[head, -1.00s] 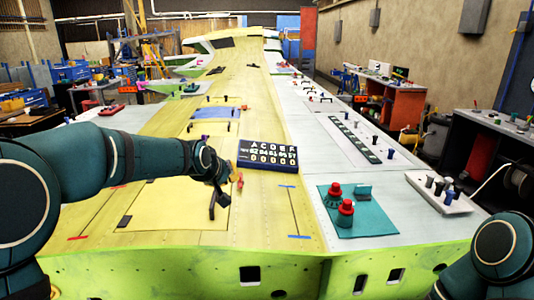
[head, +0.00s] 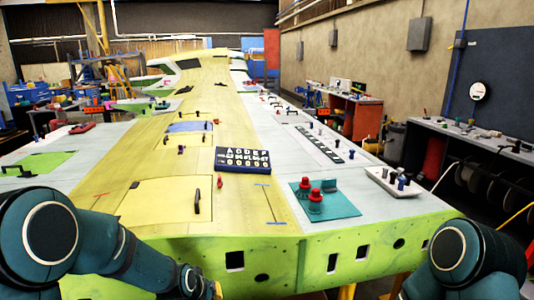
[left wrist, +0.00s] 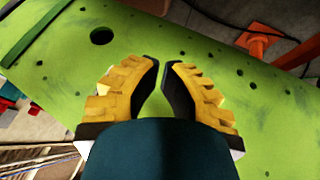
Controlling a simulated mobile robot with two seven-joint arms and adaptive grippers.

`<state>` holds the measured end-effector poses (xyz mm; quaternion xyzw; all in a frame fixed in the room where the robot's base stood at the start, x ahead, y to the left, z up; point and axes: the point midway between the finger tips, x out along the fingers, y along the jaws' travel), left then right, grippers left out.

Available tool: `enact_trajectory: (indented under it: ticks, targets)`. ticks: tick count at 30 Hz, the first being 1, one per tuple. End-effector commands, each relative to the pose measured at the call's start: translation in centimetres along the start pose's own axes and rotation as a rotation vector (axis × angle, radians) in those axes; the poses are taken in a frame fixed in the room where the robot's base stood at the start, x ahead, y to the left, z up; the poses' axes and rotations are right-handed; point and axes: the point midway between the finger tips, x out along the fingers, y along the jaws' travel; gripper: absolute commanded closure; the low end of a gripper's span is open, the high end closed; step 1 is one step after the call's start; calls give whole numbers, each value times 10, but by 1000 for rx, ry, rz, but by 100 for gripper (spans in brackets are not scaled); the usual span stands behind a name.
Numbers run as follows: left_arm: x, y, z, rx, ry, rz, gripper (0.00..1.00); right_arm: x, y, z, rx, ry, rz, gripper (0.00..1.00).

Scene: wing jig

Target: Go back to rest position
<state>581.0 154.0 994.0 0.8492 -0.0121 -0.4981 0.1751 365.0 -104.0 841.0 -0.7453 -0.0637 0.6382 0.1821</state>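My left arm (head: 120,250) comes in low from the left, and its gripper (head: 214,290) hangs at the bottom edge in front of the wing's green front face (head: 345,255). In the left wrist view the yellow fingers with black pads (left wrist: 162,66) stand slightly apart at the tips, with nothing between them. Green skin with holes (left wrist: 225,60) lies behind them. My right arm (head: 465,260) shows only as a rounded link at the lower right. The right gripper is out of view.
The wing top carries a dark lettered board (head: 243,160), a small red object (head: 220,181), a black handle (head: 197,202) on a yellow panel, a teal mat (head: 338,203) with red-topped items, and a white tray (head: 395,182). An orange cone (left wrist: 258,38) stands beyond the green face.

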Motion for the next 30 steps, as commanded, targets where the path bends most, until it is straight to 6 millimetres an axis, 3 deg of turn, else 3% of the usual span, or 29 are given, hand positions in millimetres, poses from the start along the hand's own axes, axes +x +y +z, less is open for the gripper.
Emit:
enact_trajectory:
  ticks: [1, 6, 9, 12, 15, 18, 30]
  targets:
    - [20, -11, 37, 1, -53, -4, 100, 6, 2, 2, 0, -3, 0, 100]
    - [54, -32, 146, 8, -195, 3, 100, 18, 6, 5, -1, -7, 2, 100]
    - [61, -38, 203, 7, -267, 16, 100, 23, 8, 6, -2, -8, 3, 100]
    - [61, -42, 246, 5, -323, 29, 100, 28, 10, 7, -3, -9, 3, 100]
    - [59, -43, 272, 4, -356, 40, 100, 30, 10, 8, -3, -11, 3, 100]
    - [57, -43, 284, 3, -372, 45, 100, 31, 11, 8, -3, -11, 4, 100]
    - [56, -43, 284, 4, -372, 46, 100, 30, 10, 8, -4, -11, 3, 100]
